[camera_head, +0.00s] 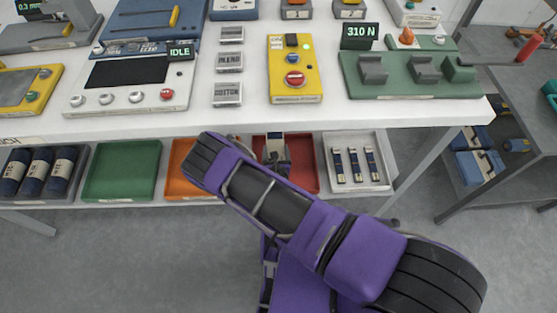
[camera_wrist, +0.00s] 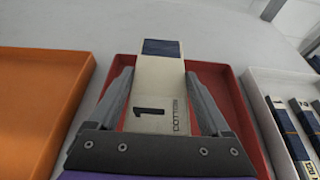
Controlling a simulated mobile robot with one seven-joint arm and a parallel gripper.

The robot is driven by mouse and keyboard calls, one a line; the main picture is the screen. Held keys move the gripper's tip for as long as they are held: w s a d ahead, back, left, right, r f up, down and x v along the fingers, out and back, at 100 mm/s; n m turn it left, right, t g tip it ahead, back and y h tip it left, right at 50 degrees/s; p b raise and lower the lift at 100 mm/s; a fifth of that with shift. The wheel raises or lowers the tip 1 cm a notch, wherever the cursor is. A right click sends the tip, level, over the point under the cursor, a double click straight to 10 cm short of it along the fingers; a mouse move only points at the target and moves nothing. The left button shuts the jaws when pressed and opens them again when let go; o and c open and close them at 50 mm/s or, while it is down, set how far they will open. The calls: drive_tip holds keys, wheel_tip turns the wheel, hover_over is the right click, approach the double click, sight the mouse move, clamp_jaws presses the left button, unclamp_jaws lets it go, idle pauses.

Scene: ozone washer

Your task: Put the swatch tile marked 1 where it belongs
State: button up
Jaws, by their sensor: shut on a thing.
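My gripper (camera_wrist: 157,82) is shut on a cream tile with a dark blue end (camera_wrist: 150,110). The tile reads "1" and "COTTON" in the wrist view. It is held over the red tray (camera_wrist: 212,66), with its blue end pointing away from me; I cannot tell whether it touches the tray. In the head view the tile (camera_head: 276,141) shows at the red tray (camera_head: 305,160) on the lower shelf, and my arm hides part of that tray. A metal block marked "COTTON" (camera_head: 227,94) lies on the table top, beside one marked "BLEND" (camera_head: 229,62).
An orange tray (camera_head: 180,180) is left of the red one, then a green tray (camera_head: 122,170). A white tray (camera_head: 384,150) with three dark tiles is to the right. The table edge (camera_head: 330,128) overhangs the shelf. A yellow box with buttons (camera_head: 295,75) stands above.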

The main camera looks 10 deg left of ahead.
drive_tip(key=shift+f+b, duration=0.75)
drive_tip(key=shift+f, duration=2.3)
drive_tip(key=shift+f, duration=0.15)
drive_tip(key=o, duration=1.3)
drive_tip(key=shift+o, duration=0.2)
